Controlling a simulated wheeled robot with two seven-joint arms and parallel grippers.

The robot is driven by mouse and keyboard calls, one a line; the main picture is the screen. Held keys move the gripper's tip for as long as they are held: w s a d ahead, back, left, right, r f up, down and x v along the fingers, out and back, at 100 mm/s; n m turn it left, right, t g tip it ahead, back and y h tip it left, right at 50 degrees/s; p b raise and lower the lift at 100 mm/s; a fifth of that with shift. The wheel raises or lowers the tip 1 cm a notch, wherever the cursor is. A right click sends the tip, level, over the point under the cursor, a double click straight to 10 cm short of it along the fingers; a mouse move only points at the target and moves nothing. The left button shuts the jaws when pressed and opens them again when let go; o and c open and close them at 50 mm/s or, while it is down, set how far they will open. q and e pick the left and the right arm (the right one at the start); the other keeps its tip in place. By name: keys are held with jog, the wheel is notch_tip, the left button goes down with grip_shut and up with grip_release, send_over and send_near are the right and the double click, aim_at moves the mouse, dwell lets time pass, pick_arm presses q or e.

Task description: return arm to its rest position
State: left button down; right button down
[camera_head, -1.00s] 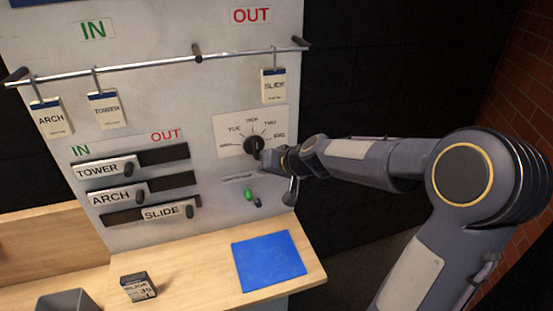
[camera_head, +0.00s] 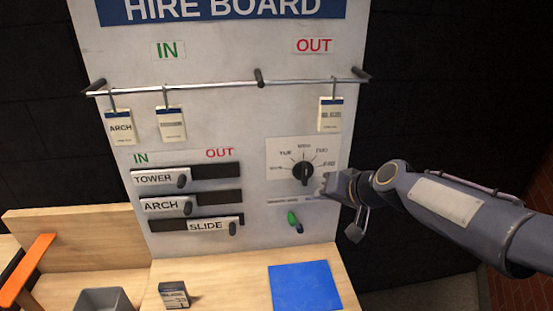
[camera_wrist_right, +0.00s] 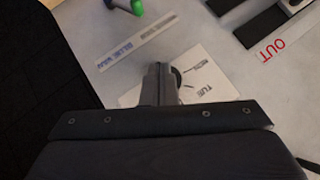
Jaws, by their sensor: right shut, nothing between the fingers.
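My right arm comes in from the right in the head view, and my right gripper (camera_head: 327,187) is in front of the hire board (camera_head: 245,110). It is beside the lower right of the black dial knob (camera_head: 304,174) on the white day card (camera_head: 276,160). In the right wrist view the gripper (camera_wrist_right: 158,72) is shut and empty, with its fingers in front of the day card (camera_wrist_right: 200,72). The dial knob is partly hidden behind the fingers there. I cannot tell whether the fingertips touch the board. My left gripper is not in view.
A rail (camera_head: 225,86) with hanging tags crosses the board. Sliders marked TOWER (camera_head: 155,179), ARCH and SLIDE are at left; a green switch (camera_head: 293,219) is below the dial. A blue mat (camera_head: 304,288), a small dark box (camera_head: 173,295) and a grey bin (camera_head: 104,301) are on the wooden counter.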

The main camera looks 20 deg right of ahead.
jog(key=s+a+f+n+g, duration=0.1)
jog(key=s+a+f, duration=0.2)
jog(key=s, duration=0.4)
jog(key=s+a+f+n+g+b, duration=0.1)
jog(key=s+a+f, duration=0.3)
jog(key=s, duration=0.4)
jog(key=s+a+f+n+g+y+b, duration=0.1)
jog(key=s+a+f+g, duration=0.1)
jog(key=s, duration=0.6)
jog(key=shift+a+f+n, duration=0.4)
jog(key=shift+a+f, duration=0.25)
jog(key=shift+a, duration=0.15)
